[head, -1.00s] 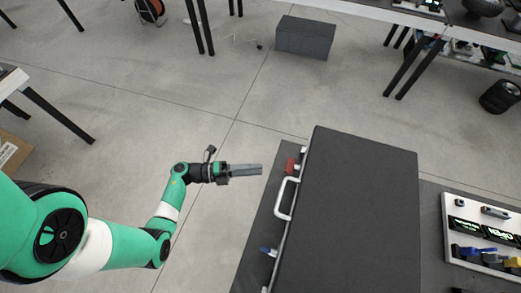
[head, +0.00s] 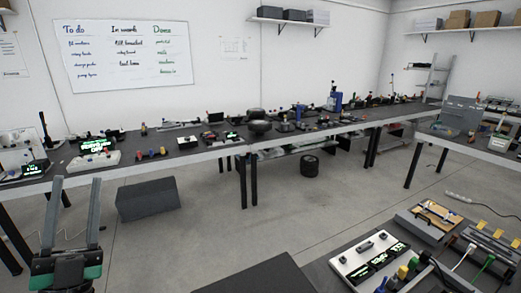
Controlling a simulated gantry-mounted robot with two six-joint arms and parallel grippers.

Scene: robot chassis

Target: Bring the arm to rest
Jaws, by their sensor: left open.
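My left gripper (head: 73,228) is at the lower left of the head view. Its two grey fingers point up and stand apart, with nothing between them. Its green and black wrist part shows at the bottom edge; the rest of the arm is out of frame. My right gripper is not in the view.
A dark flat-topped case (head: 262,277) is cut off at the bottom edge. A panel with green displays (head: 372,262) lies to its right. A long workbench (head: 215,147) runs along the back. A grey box (head: 147,199) stands on the floor. The middle floor is clear.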

